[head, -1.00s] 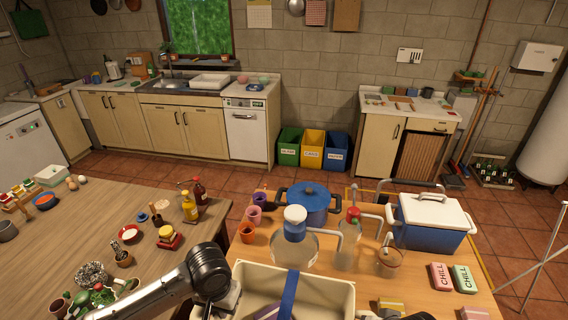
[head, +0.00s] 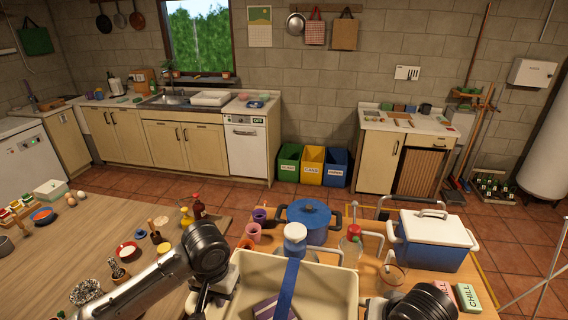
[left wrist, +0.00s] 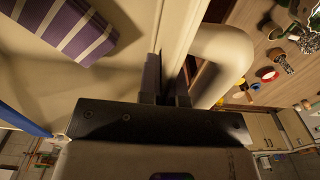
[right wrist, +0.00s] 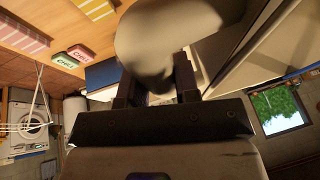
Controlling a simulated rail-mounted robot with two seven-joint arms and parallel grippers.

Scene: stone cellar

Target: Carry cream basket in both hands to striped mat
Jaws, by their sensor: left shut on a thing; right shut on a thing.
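The cream basket (head: 338,281) is at the bottom centre of the head view, its near part cut off. A blue strap (head: 286,287) crosses it, and a purple-and-white striped item (head: 266,307) lies inside. My left gripper (head: 209,297) is shut on its left side; the left wrist view shows the fingers (left wrist: 166,78) at the cream rim and handle (left wrist: 226,62). My right gripper (head: 376,307) is at its right side; the right wrist view shows its fingers (right wrist: 156,82) shut on a cream handle (right wrist: 162,38). I cannot make out a striped mat in these views.
Just beyond the basket stand a blue pot (head: 304,221), a blue-lidded jar (head: 295,240), cups (head: 253,232) and a blue-and-white cooler (head: 432,241). Chill packs (head: 468,297) lie at right. A wooden table (head: 60,255) with bottles and bowls is at left; tiled floor lies beyond.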

